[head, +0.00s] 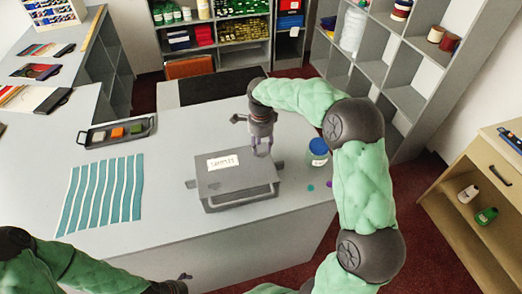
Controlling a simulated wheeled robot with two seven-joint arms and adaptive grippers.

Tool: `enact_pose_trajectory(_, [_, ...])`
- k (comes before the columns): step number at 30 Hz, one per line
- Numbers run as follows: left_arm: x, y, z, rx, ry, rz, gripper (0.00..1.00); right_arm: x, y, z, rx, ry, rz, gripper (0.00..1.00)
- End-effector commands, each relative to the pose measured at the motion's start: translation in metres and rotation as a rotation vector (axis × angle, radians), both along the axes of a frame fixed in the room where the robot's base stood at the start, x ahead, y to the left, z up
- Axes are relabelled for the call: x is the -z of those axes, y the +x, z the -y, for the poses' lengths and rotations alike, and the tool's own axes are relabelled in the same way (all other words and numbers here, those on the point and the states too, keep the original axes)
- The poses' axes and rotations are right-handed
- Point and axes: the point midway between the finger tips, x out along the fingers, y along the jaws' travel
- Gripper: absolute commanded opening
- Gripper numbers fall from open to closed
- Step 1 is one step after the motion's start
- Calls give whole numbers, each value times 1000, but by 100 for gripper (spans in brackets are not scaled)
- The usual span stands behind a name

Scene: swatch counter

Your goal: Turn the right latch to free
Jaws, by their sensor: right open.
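A grey box (218,181) with a white label on its lid sits on the counter, with a bar handle along its front. A small tab, apparently the left latch (190,184), sticks out from its left side. My left gripper (184,277) is low at the front, small and partly out of clear sight.
A blue jar (317,152) stands right of the box, with small coloured discs near it. Teal fabric strips (104,193) lie to the left, and a dark tray (118,132) of coloured blocks lies behind them. Shelves (405,60) stand at the back right.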

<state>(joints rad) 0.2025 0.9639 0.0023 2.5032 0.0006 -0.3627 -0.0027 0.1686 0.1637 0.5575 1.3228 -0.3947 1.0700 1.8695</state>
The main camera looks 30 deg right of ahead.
Motion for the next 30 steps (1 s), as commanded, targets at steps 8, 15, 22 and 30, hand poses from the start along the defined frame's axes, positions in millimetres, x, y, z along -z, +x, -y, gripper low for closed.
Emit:
enact_pose_trajectory(8, [0, 0, 0, 0, 0, 0, 88, -56, 1, 0, 0, -1, 3, 44])
enact_pose_trajectory(15, [0, 0, 0, 0, 0, 0, 88, -81, 0, 0, -1, 0, -1, 44])
enact_pose_trajectory(22, [0, 0, 0, 0, 0, 0, 88, -85, 0, 0, -1, 1, -2, 44])
enact_pose_trajectory(30, [0, 0, 0, 0, 0, 0, 88, -85, 0, 0, 0, -1, -1, 44])
